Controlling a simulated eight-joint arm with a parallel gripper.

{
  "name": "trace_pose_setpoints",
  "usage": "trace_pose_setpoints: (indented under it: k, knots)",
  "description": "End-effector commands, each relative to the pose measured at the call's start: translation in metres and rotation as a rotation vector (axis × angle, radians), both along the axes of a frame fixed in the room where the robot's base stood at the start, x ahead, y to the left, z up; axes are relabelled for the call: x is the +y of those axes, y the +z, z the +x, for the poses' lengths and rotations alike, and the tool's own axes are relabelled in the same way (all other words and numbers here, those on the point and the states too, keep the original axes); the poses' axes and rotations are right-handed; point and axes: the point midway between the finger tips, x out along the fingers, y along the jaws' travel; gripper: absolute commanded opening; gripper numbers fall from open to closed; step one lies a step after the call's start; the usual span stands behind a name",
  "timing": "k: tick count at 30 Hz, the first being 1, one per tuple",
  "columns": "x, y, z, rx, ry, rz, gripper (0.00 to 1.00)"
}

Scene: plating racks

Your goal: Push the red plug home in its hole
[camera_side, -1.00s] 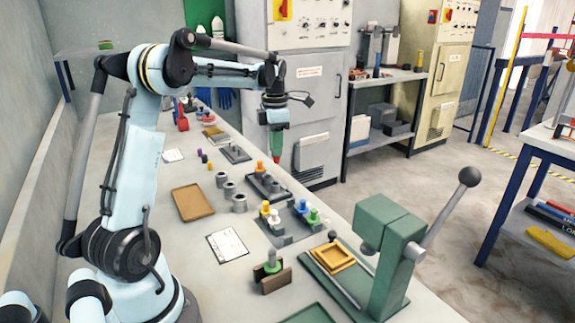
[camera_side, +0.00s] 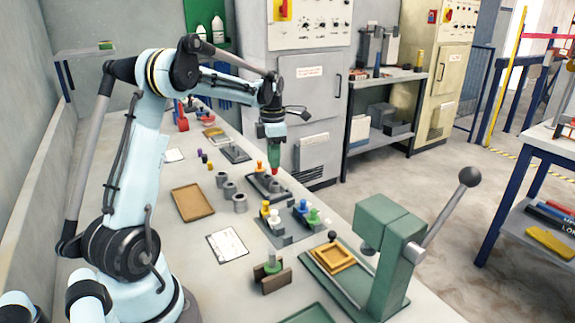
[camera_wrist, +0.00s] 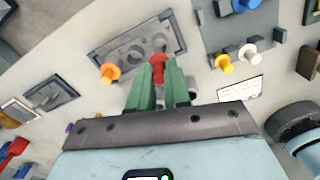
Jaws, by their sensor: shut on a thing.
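My gripper (camera_side: 274,164) is shut on the red plug (camera_side: 274,171), whose red end shows just below the green fingers. In the wrist view the red plug (camera_wrist: 158,66) sits between the two green fingers (camera_wrist: 157,80), in front of a grey block with round holes (camera_wrist: 113,40). The same dark grey block shows in the side view (camera_side: 258,183), below the plug. An orange plug stands in it (camera_side: 260,165), left of my gripper. The fingers hide the spot below the red plug, so I cannot tell whether its tip is in a hole.
Several grey cylinders (camera_side: 230,189) stand left of the block. A second block with blue, green, white and yellow plugs (camera_side: 277,238) lies nearer the camera. A green lever press (camera_side: 388,256) stands front right. A brown tray (camera_side: 192,202) lies left.

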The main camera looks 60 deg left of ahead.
Motion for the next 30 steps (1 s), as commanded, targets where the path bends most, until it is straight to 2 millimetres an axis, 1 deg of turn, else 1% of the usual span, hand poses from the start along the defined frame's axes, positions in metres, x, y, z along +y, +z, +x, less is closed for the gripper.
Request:
trace_pose_setpoints:
  k: [4,10,30]
  knots:
    - [0.0,-0.011,0.0,0.0,0.0,0.0,0.0]
    - [0.0,-0.019,0.0,0.0,0.0,0.0,0.0]
    - [0.0,-0.02,0.0,0.0,0.0,0.0,0.0]
